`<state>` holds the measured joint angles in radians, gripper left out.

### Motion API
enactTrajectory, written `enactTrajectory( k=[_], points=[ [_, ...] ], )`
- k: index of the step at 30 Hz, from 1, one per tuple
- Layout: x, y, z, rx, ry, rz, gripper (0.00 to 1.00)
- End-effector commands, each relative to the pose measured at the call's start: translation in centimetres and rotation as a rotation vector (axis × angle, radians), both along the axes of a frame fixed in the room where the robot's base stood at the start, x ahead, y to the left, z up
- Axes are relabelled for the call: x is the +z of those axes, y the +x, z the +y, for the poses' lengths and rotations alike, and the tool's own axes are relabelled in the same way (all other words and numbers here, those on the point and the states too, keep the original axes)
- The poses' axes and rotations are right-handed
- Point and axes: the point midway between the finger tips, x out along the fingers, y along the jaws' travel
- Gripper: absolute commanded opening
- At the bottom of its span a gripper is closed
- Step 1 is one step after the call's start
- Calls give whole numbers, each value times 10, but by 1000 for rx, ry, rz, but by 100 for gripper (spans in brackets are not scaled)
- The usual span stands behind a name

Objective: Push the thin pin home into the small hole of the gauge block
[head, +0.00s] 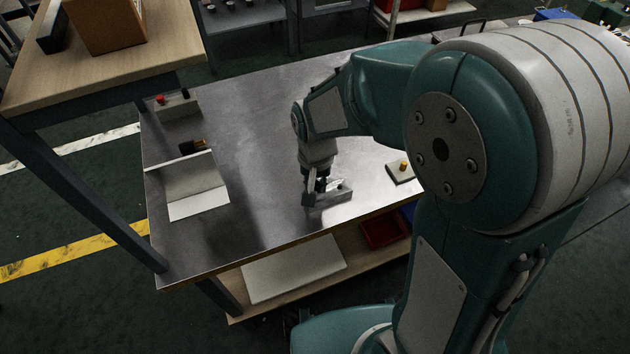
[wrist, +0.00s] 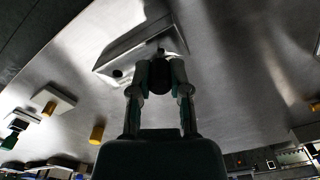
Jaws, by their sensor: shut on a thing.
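The gauge block (head: 341,190) is a grey metal block lying on the steel table near its front edge. In the wrist view the block (wrist: 130,52) lies just beyond my fingertips, with a dark hole (wrist: 117,73) in its face. My gripper (head: 314,196) points down at the left end of the block. In the wrist view my gripper (wrist: 163,76) is shut, with something dark between its fingers. I take this to be the thin pin; its tip is hidden, so I cannot tell whether it is in a hole.
A pale plate with a brass peg (head: 403,165) sits right of the block. A dark item with a brass end (head: 193,146) and a white panel (head: 195,187) are at the table's left. A wooden table (head: 120,60) stands beyond. The middle of the steel table is clear.

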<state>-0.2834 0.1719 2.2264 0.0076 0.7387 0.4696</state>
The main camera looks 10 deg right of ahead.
Motion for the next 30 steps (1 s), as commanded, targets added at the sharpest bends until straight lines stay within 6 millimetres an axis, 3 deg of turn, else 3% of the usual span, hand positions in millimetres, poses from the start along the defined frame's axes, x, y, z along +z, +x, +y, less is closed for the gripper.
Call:
enactTrajectory(
  k=[16, 17, 19, 30],
  points=[
    [-12, -1, -1, 0, -2, 2, 0],
    [-12, 0, -1, 0, -1, 2, 33],
    [-12, 0, -1, 0, -1, 1, 64],
    [-11, 0, 0, 0, -1, 0, 64]
  ],
)
